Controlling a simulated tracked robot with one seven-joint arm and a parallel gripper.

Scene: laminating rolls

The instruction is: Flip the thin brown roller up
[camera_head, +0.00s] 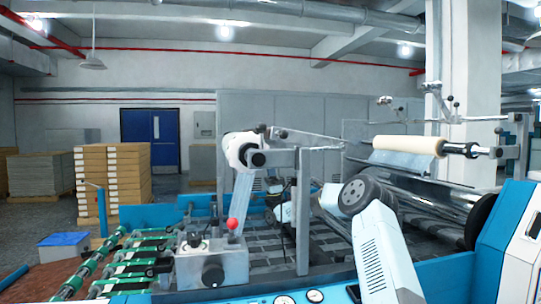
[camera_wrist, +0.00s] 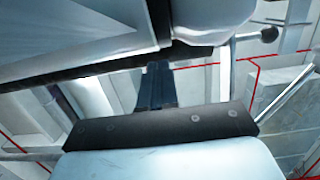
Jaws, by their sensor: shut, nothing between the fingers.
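I cannot clearly pick out a thin brown roller in either view. A cream-tan roll (camera_head: 408,145) with a black end lies level on the upper right of the machine in the head view. In the wrist view a long dark bar (camera_wrist: 70,72) runs slantwise under a pale panel; I cannot tell whether it is the roller. My gripper (camera_wrist: 158,68) is shut and empty, its dark fingertips close to that bar. I cannot tell if they touch it. In the head view my arm reaches left over the machine, and the fingers cannot be made out.
A white roll (camera_head: 240,150) hangs on a grey upright frame at the machine's middle. A grey control box with a red knob (camera_head: 232,224) stands in front. Green-banded rollers (camera_head: 110,263) lie at lower left. Stacked boxes (camera_head: 112,175) stand behind.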

